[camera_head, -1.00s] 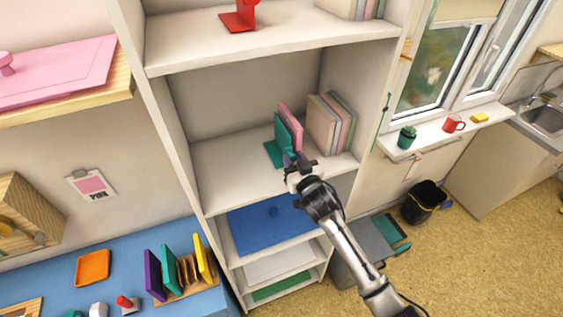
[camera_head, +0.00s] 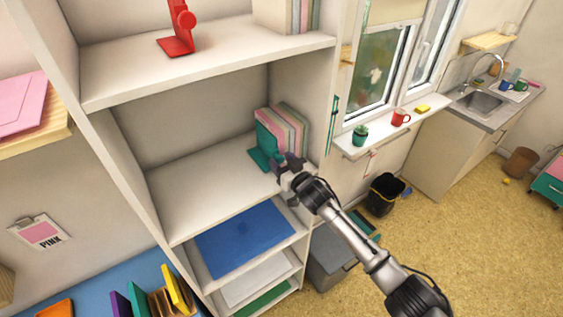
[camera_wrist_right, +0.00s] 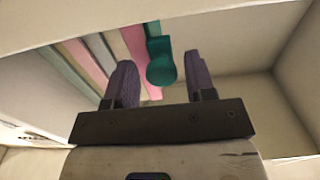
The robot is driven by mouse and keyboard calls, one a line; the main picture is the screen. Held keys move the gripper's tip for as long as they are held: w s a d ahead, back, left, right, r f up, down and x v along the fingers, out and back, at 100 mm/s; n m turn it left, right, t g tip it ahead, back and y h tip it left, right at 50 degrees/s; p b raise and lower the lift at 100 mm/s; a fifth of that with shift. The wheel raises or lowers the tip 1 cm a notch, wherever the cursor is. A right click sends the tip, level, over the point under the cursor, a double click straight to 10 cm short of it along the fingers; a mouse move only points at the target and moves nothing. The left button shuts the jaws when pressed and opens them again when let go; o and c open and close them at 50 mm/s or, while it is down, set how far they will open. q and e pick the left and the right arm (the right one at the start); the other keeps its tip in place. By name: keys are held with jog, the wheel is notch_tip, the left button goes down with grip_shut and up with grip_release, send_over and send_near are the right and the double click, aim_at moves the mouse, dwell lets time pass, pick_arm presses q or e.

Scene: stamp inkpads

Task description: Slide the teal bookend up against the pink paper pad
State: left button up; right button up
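The teal bookend (camera_head: 266,138) stands upright on the middle shelf, its flat foot (camera_head: 260,161) on the shelf board. The pink paper pad (camera_head: 264,117) stands just right of and behind it, mostly hidden. In the right wrist view the bookend (camera_wrist_right: 158,45) and the pink pad (camera_wrist_right: 137,48) look side by side; I cannot tell if they touch. My right gripper (camera_head: 284,163) is at the shelf's front, at the bookend. In the wrist view its two fingers (camera_wrist_right: 162,84) are apart, with the bookend's round knob (camera_wrist_right: 161,71) showing between them. My left gripper is out of view.
Several pastel books (camera_head: 293,124) stand right of the pad, near the shelf's right wall. The middle shelf (camera_head: 205,185) is bare left of the bookend. A red bookend (camera_head: 178,42) stands on the shelf above. A blue sheet (camera_head: 243,238) covers the shelf below.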

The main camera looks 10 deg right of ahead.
jog(key=shift+o, duration=0.5)
jog(key=b+v, duration=0.1)
jog(key=v, duration=1.2)
jog(key=shift+s+d+b, duration=0.2)
jog(key=shift+s+b, duration=0.2)
